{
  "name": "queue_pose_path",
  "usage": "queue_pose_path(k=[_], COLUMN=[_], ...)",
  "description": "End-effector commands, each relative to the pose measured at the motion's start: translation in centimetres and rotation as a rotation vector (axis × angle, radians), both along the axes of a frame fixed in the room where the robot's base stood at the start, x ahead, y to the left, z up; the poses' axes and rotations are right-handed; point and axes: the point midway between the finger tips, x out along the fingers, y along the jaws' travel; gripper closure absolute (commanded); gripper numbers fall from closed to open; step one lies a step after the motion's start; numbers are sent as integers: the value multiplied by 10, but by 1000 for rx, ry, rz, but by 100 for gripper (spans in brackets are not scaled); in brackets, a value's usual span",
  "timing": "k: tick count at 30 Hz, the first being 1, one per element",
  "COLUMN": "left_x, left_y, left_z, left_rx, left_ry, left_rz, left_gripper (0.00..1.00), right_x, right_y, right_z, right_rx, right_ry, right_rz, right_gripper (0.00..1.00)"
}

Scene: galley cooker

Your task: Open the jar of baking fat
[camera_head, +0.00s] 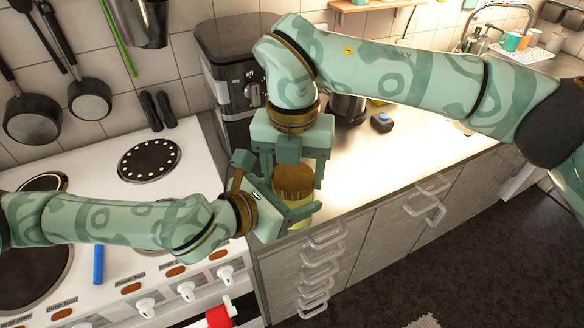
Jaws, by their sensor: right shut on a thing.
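The jar of baking fat (300,224) is upright near the counter's front edge, with a brown lid (293,178) on top. Its yellowish body is mostly hidden by my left gripper. My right gripper (292,178) comes down from above and is shut on the lid, one finger on each side. My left gripper (288,207) comes in from the left, lower down, and looks closed around the jar's body. Its far finger is largely hidden. I cannot tell whether the jar's bottom touches the counter.
The white cooker (200,190) with hotplates and knobs is at the left. A coffee machine (232,62) stands behind my grippers. A small dark object with a blue top (382,122) lies on the counter (425,155). Drawers with handles are below. The counter right of the jar is mostly clear.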

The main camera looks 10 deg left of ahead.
Motion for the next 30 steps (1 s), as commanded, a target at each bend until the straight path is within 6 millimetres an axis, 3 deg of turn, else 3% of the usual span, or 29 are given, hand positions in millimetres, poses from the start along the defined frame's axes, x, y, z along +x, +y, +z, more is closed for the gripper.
queue_pose_path(k=[3, 9, 10, 12, 21, 30], left_x=[-1, -1, -1, -1, -1, -1], left_y=[-2, -2, -2, -2, -2, -1], left_z=[1, 1, 1, 1, 2, 1], left_rx=[-2, -2, -3, -3, -3, -1], left_ry=[-4, -3, -3, -3, -4, -1], left_rz=[-6, -7, -8, -8, -9, -5], left_gripper=[100, 100, 100, 100, 100, 100], right_x=[0, 0, 0, 0, -1, -1], right_y=[1, 1, 1, 1, 2, 2], right_z=[1, 1, 1, 1, 3, 42], right_rx=[3, 5, 5, 5, 6, 6], right_ry=[-2, -1, -1, -1, -1, -2], right_rz=[99, 101, 100, 100, 101, 101], right_gripper=[64, 64, 34, 15, 15, 15])
